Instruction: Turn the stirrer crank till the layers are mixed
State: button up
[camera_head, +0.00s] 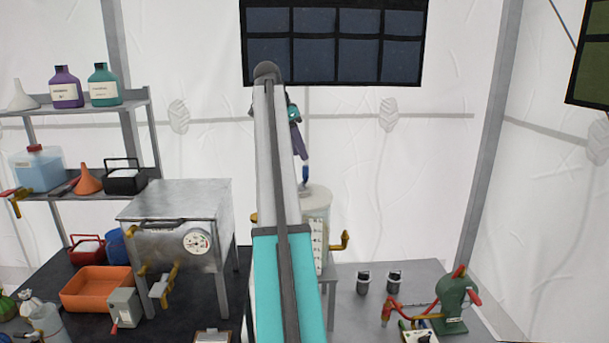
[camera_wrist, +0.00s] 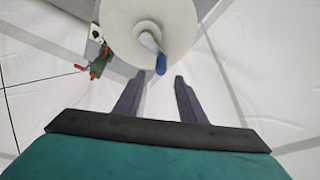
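The stirrer is a pale round tank (camera_head: 318,205), partly hidden behind my arm in the head view. Its round white lid (camera_wrist: 172,22) shows from above in the wrist view. A grey crank arm (camera_wrist: 148,42) on the lid ends in a blue handle (camera_wrist: 161,65), also visible in the head view (camera_head: 306,173). My gripper (camera_wrist: 157,78) is open, its two dark purple fingers apart with nothing between them. The blue handle lies just beyond the fingertips. In the head view my gripper (camera_head: 303,156) points down above the handle. The layers inside cannot be seen.
Brass taps (camera_head: 343,240) stick out from the tank's side. A metal box with a gauge (camera_head: 196,242) stands to its left. On the right are two dark small jars (camera_head: 363,283) and a green hand-cranked device (camera_head: 452,302). Tent wall lies behind.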

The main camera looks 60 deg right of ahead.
aim_at(305, 166)
jog(key=shift+b+x, duration=0.55)
jog(key=shift+x, duration=0.5)
jog(key=shift+p+x, duration=0.5)
jog(key=shift+x, duration=2.3)
jog(key=shift+c, duration=0.3)
grip_shut()
